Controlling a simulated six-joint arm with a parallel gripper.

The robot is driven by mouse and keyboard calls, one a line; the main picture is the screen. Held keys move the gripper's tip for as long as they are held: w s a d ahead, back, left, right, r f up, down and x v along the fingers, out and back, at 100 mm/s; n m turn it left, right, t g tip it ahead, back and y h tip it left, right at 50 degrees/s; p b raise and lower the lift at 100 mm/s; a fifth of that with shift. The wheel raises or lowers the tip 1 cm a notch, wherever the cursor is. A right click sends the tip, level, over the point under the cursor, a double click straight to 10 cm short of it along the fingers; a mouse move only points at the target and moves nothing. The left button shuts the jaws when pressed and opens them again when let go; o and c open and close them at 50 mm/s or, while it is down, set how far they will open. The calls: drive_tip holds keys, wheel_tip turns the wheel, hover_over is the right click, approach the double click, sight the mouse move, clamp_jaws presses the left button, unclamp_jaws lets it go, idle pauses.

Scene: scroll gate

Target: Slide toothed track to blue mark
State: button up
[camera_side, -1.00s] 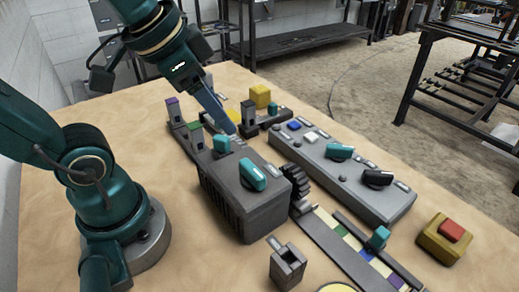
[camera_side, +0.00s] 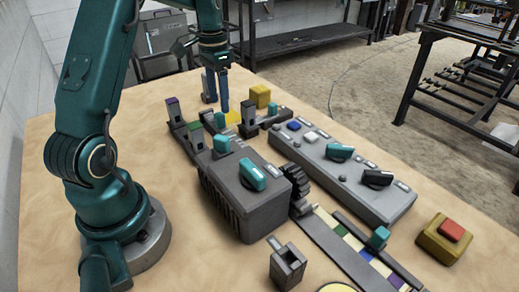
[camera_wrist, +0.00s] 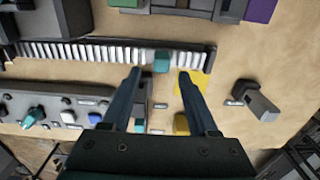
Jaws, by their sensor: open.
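The toothed track (camera_wrist: 100,53) shows in the wrist view as a long dark bar with pale teeth. A teal block (camera_wrist: 162,62) stands near its right end; a teal block (camera_side: 222,143) behind the grey housing in the side view seems the same one. My gripper (camera_side: 218,106) is open and empty, above the table at the far end of the track. In the wrist view its fingers (camera_wrist: 160,73) appear on either side of the teal block, but the side view shows them apart from it. A coloured strip (camera_side: 335,228) at front right has a dark-blue segment (camera_side: 350,243).
The grey housing (camera_side: 240,205) and dark gear (camera_side: 299,187) stand mid-table. A control panel (camera_side: 335,175) with knobs lies right. Purple-topped and green-topped posts (camera_side: 195,132), a yellow block (camera_side: 260,96) and a yellow patch (camera_side: 232,117) are near. A red button box (camera_side: 446,238) sits front right.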

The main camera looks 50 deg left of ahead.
sight(219, 114)
drive_tip(key=shift+s+a+f, duration=0.15)
drive_tip(key=shift+f, duration=2.45)
clamp_jaws()
drive_tip(key=shift+r, duration=0.1)
